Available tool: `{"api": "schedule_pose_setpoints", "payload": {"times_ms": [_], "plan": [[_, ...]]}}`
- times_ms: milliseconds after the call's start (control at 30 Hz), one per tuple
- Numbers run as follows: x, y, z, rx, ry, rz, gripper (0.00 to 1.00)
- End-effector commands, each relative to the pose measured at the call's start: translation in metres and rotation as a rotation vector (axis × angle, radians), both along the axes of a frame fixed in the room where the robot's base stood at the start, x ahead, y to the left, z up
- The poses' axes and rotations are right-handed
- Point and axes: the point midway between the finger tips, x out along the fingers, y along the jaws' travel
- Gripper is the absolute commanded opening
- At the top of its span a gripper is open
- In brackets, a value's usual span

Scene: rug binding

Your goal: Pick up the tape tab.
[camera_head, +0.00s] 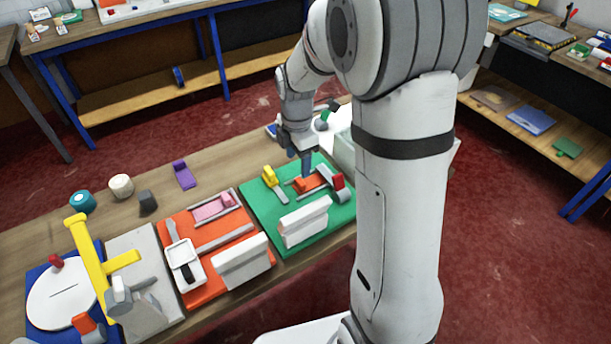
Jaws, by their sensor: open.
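My gripper (307,168) points down over the green board (262,212) on the workbench. It is open. Its fingertips are close above or beside an orange-red piece (312,184) lying on that board; I cannot tell whether they touch. A yellow piece (272,178) stands to its left, and a red-topped grey piece (338,184) to its right. I cannot tell for certain which piece is the tape tab. A pink piece (212,208) lies on the orange board (205,292), and a purple piece (183,175) lies on bare wood behind it.
White blocks stand at the front of the green board (304,222) and orange board (242,260). A tall yellow frame (90,260) rises at the left, beside a white disc (60,298). Several small round items sit behind. My arm hides the bench's right part.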

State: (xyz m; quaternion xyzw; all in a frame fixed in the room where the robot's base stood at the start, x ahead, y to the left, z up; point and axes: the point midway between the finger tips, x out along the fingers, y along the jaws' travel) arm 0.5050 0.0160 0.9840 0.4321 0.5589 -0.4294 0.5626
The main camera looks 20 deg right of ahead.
Motion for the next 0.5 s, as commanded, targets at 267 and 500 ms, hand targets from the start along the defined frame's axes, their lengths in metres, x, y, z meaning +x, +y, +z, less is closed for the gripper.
{"api": "schedule_pose_setpoints", "payload": {"times_ms": [267, 500], "plan": [[0.004, 0.001, -0.030, 0.000, 0.010, 0.055, 0.58], [0.006, 0.003, -0.060, -0.001, 0.012, 0.055, 0.58]]}}
